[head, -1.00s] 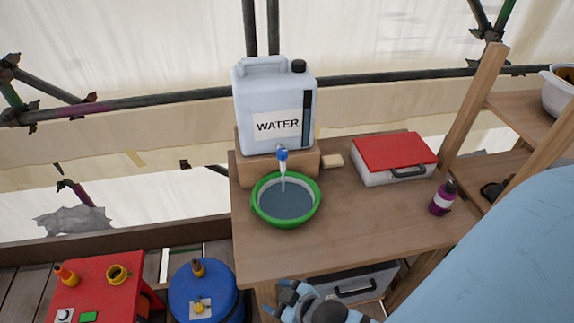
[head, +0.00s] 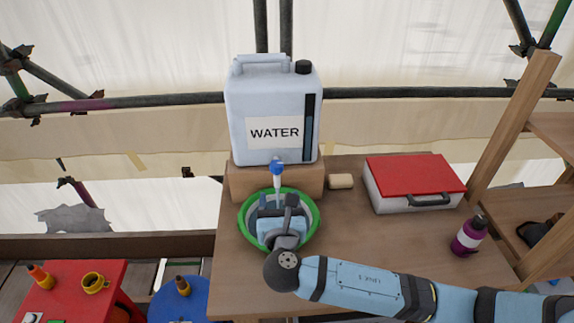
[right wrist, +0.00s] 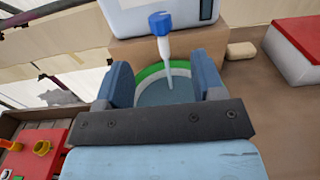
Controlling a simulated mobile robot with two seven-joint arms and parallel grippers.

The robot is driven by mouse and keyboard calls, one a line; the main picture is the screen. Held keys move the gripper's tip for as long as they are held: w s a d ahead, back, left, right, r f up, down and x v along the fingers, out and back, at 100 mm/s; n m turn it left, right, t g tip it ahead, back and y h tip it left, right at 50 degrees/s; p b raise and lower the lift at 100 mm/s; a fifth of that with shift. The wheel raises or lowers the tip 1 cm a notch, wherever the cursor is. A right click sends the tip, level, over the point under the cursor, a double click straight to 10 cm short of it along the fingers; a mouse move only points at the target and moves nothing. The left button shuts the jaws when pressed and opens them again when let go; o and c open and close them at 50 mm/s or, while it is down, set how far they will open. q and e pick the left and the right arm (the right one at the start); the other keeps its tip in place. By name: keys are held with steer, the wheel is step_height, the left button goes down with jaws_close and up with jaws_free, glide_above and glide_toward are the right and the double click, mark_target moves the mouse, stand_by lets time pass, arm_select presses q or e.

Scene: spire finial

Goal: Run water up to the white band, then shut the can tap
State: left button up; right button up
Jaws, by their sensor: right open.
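The white water can (head: 272,105), labelled WATER, stands on a wooden block. Its tap has a blue knob (head: 277,166) and white spout; it also shows in the right wrist view (right wrist: 161,23). A stream runs from the spout into the green basin (head: 313,222), which holds grey-blue water (right wrist: 170,93). A pale band rings the inside of the basin; its height against the water is partly hidden. My right gripper (head: 272,205) is open and empty, over the basin in the head view and short of the tap. My left gripper is not in view.
The wooden block (head: 240,182) and a small tan block (head: 341,181) are on the bench. A red-lidded case (head: 415,180) and a purple bottle (head: 468,236) stand to the right. A red table (head: 75,290) and blue drum (head: 180,302) are lower left.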

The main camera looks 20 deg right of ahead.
mark_target(277, 168)
steer(key=x, duration=1.3)
steer(key=shift+f, duration=0.1)
steer(key=c, duration=0.9)
